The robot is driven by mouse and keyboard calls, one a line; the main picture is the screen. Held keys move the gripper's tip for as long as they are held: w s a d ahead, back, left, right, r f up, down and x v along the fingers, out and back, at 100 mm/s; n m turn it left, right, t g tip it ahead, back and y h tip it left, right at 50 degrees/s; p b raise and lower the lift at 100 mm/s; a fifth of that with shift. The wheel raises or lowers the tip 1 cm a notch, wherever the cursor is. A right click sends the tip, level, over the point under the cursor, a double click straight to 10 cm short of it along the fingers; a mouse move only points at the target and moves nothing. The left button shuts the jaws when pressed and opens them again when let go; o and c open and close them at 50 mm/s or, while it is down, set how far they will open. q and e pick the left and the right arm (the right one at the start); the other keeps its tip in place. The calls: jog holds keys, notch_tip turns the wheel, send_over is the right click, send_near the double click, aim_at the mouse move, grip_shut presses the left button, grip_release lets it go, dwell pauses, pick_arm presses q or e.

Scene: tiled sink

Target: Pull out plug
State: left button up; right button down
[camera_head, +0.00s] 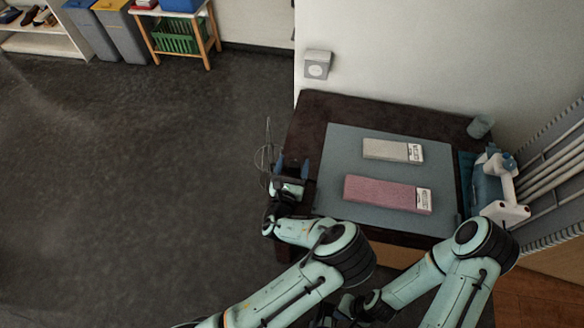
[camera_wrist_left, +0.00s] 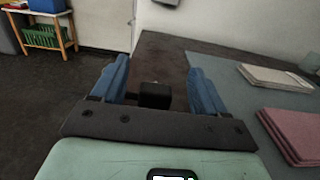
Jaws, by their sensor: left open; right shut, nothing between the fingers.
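A grey wall socket box (camera_head: 318,58) with a pale round face is on the white wall behind the table; I cannot tell a plug apart from it. Only its grey lower edge shows at the top of the left wrist view (camera_wrist_left: 168,2). My left gripper (camera_head: 292,167) is open over the table's left edge, apart from the box and nearer to me. In the left wrist view its blue fingers (camera_wrist_left: 157,82) are spread, with a small black block between them that I cannot identify. My right gripper (camera_head: 334,312) is shut low at the bottom edge, partly hidden by my left arm.
The dark table (camera_head: 318,107) carries a grey mat (camera_head: 345,142) with a pale block (camera_head: 385,150) and a pink block (camera_head: 380,192). A cup (camera_head: 480,126) and a blue-white item (camera_head: 494,188) stand at the right. Open floor lies left of the table.

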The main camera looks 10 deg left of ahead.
pick_arm(q)
jog(key=s+b, duration=0.1)
jog(key=s, duration=1.2)
jog(key=shift+s+b, duration=0.2)
jog(key=shift+b, duration=0.15)
